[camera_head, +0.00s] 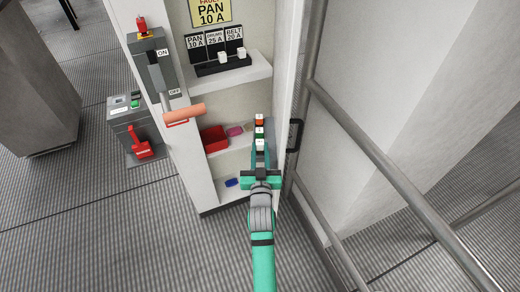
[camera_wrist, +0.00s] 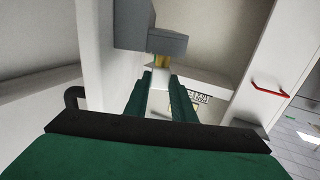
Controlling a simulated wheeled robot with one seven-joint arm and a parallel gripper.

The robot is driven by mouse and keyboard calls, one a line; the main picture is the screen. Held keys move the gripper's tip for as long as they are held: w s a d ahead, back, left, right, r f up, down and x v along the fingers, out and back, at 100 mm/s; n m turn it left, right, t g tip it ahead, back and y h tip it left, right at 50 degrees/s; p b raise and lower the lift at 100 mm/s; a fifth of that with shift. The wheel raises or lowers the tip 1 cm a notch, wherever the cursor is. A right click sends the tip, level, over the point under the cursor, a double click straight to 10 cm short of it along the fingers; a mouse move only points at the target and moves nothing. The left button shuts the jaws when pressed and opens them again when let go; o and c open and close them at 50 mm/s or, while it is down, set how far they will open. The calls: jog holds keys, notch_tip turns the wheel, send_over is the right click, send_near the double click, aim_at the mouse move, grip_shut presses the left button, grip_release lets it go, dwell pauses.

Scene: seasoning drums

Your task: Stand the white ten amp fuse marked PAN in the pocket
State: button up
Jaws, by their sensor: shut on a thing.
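My gripper (camera_head: 260,150) is inside the right part of the cabinet, below the upper shelf and right of the rack. In the wrist view its green fingers (camera_wrist: 160,97) are shut on a white fuse (camera_wrist: 158,103). A brass part (camera_wrist: 160,68) shows at the fuse's far end, against a grey block (camera_wrist: 150,25); I cannot tell whether they touch. No marking on the fuse is readable. The black rack (camera_head: 222,67) stands on the upper shelf, labelled PAN, DRUMS and BELT. White fuses stand under DRUMS (camera_head: 222,56) and BELT (camera_head: 241,52). The PAN pocket (camera_head: 201,69) looks empty.
Red (camera_head: 259,120) and green (camera_head: 259,132) pieces sit just beyond my fingertips. A red bin (camera_head: 215,139) and pink item (camera_head: 235,131) are on the middle shelf, a blue item (camera_head: 232,183) below. A switch lever (camera_head: 184,113) is left; a rail (camera_head: 385,158) is right.

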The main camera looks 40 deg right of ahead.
jog(key=shift+f, duration=0.8)
jog(key=o, duration=1.1)
jog(key=shift+o, duration=0.2)
jog(key=shift+f, duration=0.1)
jog(key=v, duration=1.1)
